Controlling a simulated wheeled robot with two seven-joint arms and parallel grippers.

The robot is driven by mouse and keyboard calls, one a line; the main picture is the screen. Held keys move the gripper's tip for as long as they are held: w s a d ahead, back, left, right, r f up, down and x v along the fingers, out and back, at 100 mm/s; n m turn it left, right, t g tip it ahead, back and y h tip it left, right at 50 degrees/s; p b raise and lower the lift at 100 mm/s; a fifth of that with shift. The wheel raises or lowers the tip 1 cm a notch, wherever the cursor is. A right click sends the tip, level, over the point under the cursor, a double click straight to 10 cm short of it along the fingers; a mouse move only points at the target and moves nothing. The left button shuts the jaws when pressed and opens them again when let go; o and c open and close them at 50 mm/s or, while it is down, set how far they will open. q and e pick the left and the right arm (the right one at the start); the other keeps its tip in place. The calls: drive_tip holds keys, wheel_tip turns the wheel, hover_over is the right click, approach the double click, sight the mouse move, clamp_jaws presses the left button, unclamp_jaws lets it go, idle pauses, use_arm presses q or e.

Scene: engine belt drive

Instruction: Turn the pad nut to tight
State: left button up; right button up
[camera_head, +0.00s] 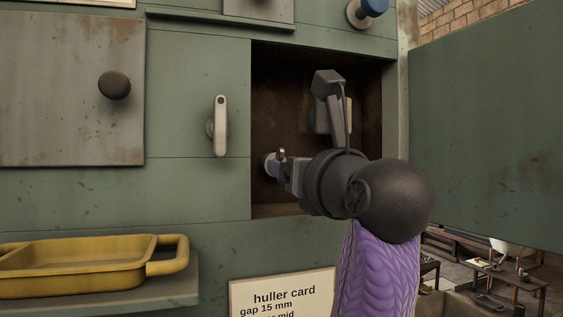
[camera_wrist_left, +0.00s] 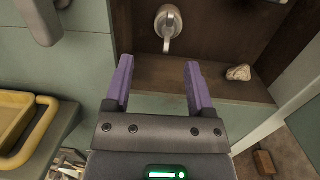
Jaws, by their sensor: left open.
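A silver round fitting with a short lever, which looks like the pad nut (camera_wrist_left: 168,22), sticks out of the brown back wall of an open recess (camera_wrist_left: 215,85). In the head view its small metal part (camera_head: 282,154) shows beside my gripper at the recess's left side. My left gripper (camera_wrist_left: 160,80) is open, its two purple fingers pointing towards the fitting with a gap around its line. The fingers appear apart from it and nothing is between them. In the head view the left gripper (camera_head: 279,168) is partly hidden by its own dark wrist. My right gripper is not in view.
A pale lever (camera_head: 220,126) is on the green panel left of the recess. A small stone-like lump (camera_wrist_left: 238,72) lies on the recess floor. A yellow tray (camera_head: 80,267) sits on a ledge at lower left. A huller card (camera_head: 283,294) is below. An open door (camera_head: 485,130) stands right.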

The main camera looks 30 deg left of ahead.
sight(281, 158)
use_arm(q)
drive_tip(key=shift+h, duration=0.7)
drive_tip(key=p+x, duration=0.1)
drive_tip(key=x, duration=0.1)
drive_tip(key=p+x, duration=0.2)
drive_tip(key=x, duration=0.1)
drive_tip(key=p+x, duration=0.2)
drive_tip(key=x, duration=0.1)
drive_tip(key=shift+w+d+r, duration=0.15)
drive_tip(key=shift+w+r, duration=0.15)
drive_tip(key=shift+w+a+f, duration=0.1)
drive_tip(key=shift+w+a, duration=0.3)
drive_tip(key=shift+f, duration=0.1)
drive_tip(key=shift+c, duration=0.4)
clamp_jaws()
